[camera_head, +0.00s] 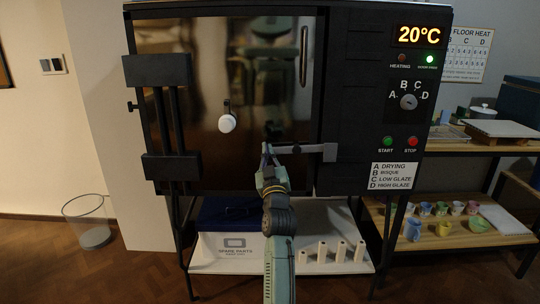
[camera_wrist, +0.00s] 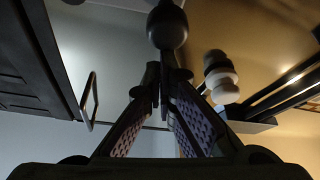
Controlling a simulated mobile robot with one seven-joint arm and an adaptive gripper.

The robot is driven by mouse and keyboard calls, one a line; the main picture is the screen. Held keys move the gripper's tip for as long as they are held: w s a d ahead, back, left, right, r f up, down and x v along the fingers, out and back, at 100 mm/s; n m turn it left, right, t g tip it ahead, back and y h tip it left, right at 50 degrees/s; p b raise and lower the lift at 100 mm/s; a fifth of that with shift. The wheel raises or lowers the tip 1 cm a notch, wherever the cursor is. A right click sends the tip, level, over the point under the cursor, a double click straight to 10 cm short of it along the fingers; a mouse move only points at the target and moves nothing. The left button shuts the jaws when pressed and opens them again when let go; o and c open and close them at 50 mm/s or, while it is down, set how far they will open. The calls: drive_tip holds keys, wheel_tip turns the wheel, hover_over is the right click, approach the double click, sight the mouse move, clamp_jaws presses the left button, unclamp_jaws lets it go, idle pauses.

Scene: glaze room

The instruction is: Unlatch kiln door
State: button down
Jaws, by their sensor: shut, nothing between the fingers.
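The kiln door (camera_head: 185,60) is a dark glossy panel that looks closed in its frame. A grey latch lever (camera_head: 316,149) lies roughly level across the door's right edge. My gripper (camera_head: 267,158) is in front of the door near the lever's left end. In the wrist view my gripper (camera_wrist: 160,80) has its fingers together with nothing between them. A dark ball knob (camera_wrist: 167,28) shows just beyond the fingertips; I cannot tell whether they touch it. The white round knob (camera_head: 227,123) on the door is to the left, and also shows in the wrist view (camera_wrist: 224,90).
A vertical bar handle (camera_head: 304,55) is at the door's upper right. The control panel (camera_head: 408,102) reads 20°C with a green light on. A lower shelf (camera_head: 215,262) holds several pale posts. Side shelves (camera_head: 460,236) hold cups. A wire basket (camera_head: 90,232) stands left.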

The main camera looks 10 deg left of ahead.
drive_tip(key=w+d+f+n+g+y+b, duration=0.1)
drive_tip(key=d+f+n+g+y+b, duration=0.2)
drive_tip(key=f+n+b, duration=0.8)
drive_tip(key=shift+d+n+g+b, duration=1.05)
drive_tip(key=shift+n+g+b, duration=0.65)
drive_tip(key=shift+n+b, duration=1.75)
drive_tip(key=shift+m, duration=0.25)
drive_tip(key=s+d, duration=0.2)
drive_tip(key=s, duration=0.7)
drive_tip(key=shift+s+b, duration=0.15)
drive_tip(key=shift+b, duration=0.25)
drive_tip(key=shift+a, duration=0.1)
